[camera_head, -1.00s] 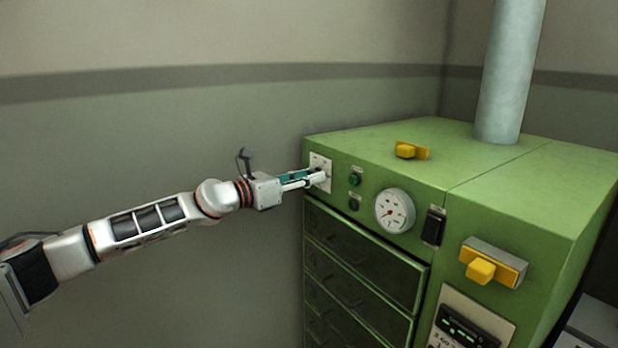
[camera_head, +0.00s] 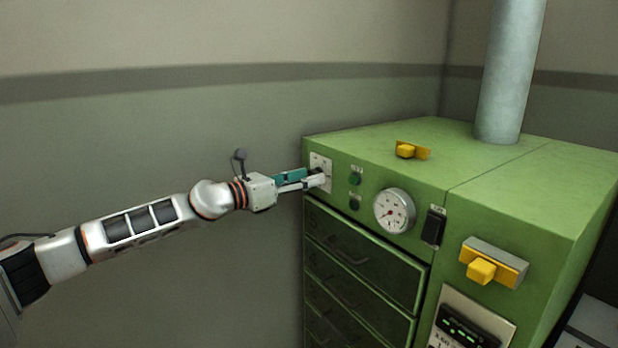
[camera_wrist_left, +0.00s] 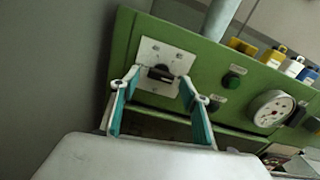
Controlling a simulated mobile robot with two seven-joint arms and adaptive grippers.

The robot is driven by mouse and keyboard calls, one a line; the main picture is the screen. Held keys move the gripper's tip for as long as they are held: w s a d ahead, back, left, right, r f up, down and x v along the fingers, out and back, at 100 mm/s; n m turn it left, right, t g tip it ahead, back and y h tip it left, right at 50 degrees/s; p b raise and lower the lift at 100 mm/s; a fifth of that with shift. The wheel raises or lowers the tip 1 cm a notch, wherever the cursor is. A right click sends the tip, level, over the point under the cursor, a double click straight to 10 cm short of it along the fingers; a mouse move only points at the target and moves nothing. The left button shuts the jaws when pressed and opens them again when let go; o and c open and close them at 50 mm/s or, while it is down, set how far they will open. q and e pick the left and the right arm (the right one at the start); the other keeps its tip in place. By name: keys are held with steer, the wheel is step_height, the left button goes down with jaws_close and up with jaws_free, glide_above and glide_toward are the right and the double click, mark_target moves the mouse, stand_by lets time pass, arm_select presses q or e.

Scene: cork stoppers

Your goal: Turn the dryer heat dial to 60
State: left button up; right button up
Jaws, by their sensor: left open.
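The heat dial (camera_wrist_left: 160,73) is a dark knob on a white plate (camera_wrist_left: 176,57) at the upper left of the green dryer's (camera_head: 380,150) front. In the head view the plate (camera_head: 327,163) shows, with the dial mostly hidden by my gripper. My left gripper (camera_head: 318,178) is open, its teal-padded fingers pointing at the plate. In the left wrist view the fingers (camera_wrist_left: 160,82) stand on either side of the dial, tips near its sides. I cannot tell whether they touch it. The number the dial points at is too small to read. My right gripper is not in view.
Right of the plate are green and dark buttons (camera_head: 355,179), a round gauge (camera_head: 395,211) and a black switch (camera_head: 433,226). Drawers (camera_head: 365,262) lie below. A yellow-handled latch (camera_head: 482,271) juts out at the right. A pipe (camera_head: 510,70) rises from the top.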

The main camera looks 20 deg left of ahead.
arm_select(q)
steer(key=v, duration=1)
steer(key=shift+s+a, duration=0.25)
steer(key=shift+s, duration=0.1)
